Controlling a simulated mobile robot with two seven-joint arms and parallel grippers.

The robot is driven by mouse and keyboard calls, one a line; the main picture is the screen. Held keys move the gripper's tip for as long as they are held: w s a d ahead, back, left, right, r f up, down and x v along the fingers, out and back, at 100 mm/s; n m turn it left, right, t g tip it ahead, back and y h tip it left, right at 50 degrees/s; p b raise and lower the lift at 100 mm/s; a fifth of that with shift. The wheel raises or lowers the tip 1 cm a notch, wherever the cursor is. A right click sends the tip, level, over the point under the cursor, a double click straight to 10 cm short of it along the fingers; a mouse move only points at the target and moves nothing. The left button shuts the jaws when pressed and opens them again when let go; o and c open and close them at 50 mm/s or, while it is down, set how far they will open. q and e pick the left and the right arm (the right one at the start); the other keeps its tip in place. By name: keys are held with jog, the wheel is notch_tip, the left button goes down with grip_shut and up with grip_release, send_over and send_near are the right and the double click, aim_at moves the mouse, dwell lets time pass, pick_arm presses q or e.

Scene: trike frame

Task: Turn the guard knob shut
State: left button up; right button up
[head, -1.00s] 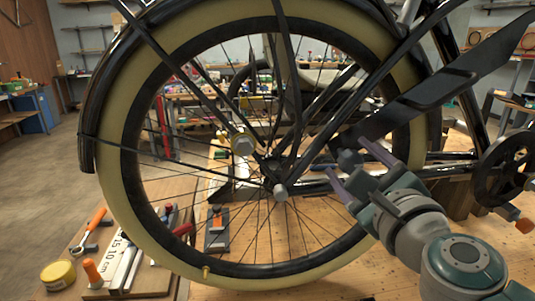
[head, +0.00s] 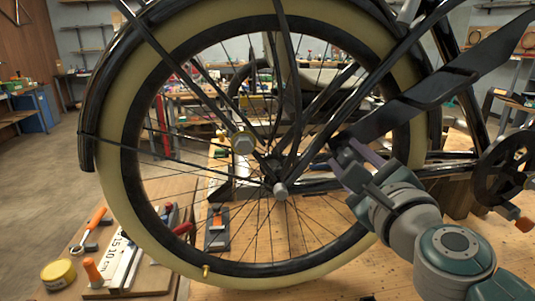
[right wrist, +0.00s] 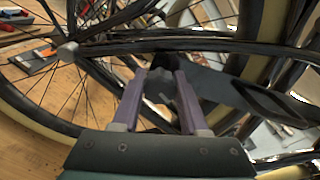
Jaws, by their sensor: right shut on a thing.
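The black chain guard (head: 445,92) runs down from the upper right toward the rear wheel in the head view. A dark grey guard knob (right wrist: 158,86) sits at its lower end, between my fingers in the right wrist view. My right gripper (head: 354,165) is shut on this knob, with one purple finger on each side; the right wrist view also shows the gripper (right wrist: 160,80). In the head view the fingers and wrist largely hide the knob. My left gripper is not in view.
The rear wheel's cream tire (head: 113,150) and spokes fill the middle, close to my right arm. The axle nut (head: 280,190) is left of the gripper, and the crank (head: 505,160) is to the right. A tool board (head: 150,278) lies at the lower left.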

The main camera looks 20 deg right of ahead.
grip_shut()
jog(key=shift+n, duration=0.3)
jog(key=n+p, duration=0.1)
jog(key=n, duration=0.2)
jog(key=shift+n, duration=0.3)
jog(key=n+p, duration=0.1)
jog(key=n, duration=0.4)
jog(key=n+p, duration=0.1)
jog(key=n, duration=0.4)
jog(key=shift+f+n+p, duration=0.1)
jog(key=shift+n+p, duration=0.5)
jog(key=shift+n, duration=1.3)
